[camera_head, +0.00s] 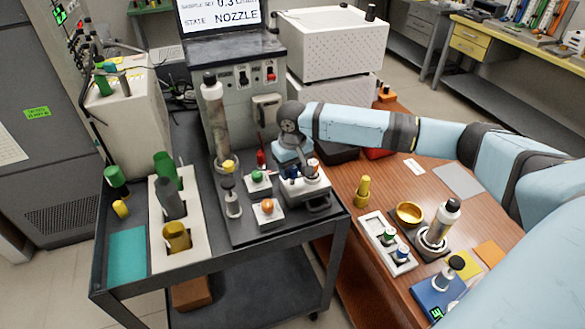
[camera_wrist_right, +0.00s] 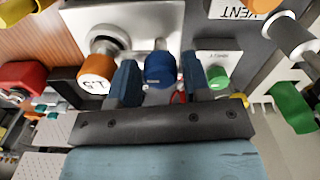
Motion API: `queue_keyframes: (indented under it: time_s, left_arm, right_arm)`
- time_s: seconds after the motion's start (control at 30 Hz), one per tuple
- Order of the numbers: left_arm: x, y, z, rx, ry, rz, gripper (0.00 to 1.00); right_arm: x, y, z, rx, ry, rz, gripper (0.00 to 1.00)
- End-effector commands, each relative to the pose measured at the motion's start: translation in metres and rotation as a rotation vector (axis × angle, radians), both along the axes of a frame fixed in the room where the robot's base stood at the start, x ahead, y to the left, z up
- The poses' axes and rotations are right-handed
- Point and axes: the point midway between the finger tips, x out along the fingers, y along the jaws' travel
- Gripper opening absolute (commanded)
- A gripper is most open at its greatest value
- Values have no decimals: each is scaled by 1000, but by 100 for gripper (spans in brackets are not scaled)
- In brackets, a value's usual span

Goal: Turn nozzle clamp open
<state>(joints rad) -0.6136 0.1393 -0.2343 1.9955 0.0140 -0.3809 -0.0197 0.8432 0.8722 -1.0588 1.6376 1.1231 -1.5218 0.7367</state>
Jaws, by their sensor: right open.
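My right gripper (camera_head: 290,166) reaches down over the white-topped fixture (camera_head: 318,188) on the cart. In the right wrist view its two blue fingers are open, one on each side of a blue knob (camera_wrist_right: 160,70). Small gaps show beside the knob, so the fingers do not look shut on it. No label naming the nozzle clamp is readable; the blue knob is the part between the fingers. An orange knob (camera_wrist_right: 97,68) is beside the left finger, and a green knob (camera_wrist_right: 215,76) is beside the right one. My left gripper is not in view.
A tall clear column (camera_head: 216,115) stands left of my arm, before the control unit (camera_head: 245,95) whose screen reads "STATE NOZZLE". A green knob (camera_head: 258,177) and an orange knob (camera_head: 267,206) are close by. A wooden table (camera_head: 345,205) with bottles is at right.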

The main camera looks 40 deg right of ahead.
Motion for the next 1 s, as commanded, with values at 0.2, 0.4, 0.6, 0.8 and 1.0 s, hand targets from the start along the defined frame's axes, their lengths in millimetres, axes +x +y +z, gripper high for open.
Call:
queue_keyframes:
  time_s: [0.2, 0.4, 0.6, 0.8, 1.0]
  left_arm:
    - [0, 0, 0, 0, 0, 0, 43]
    - [0, 0, 2, 0, 0, 0, 43]
    - [-1, 0, 12, 2, 0, -1, 43]
    - [-1, 0, 36, 1, 2, -1, 43]
    - [-1, 0, 66, 1, 0, -1, 43]
  right_arm:
    - [0, 0, 0, 0, 0, 0, 14]
    - [0, 0, 1, 0, 0, 4, 10]
    - [0, 1, 4, 1, 1, 50, 10]
    - [0, 0, 7, 2, 2, 167, 10]
    - [0, 0, 8, 2, 2, 344, 10]
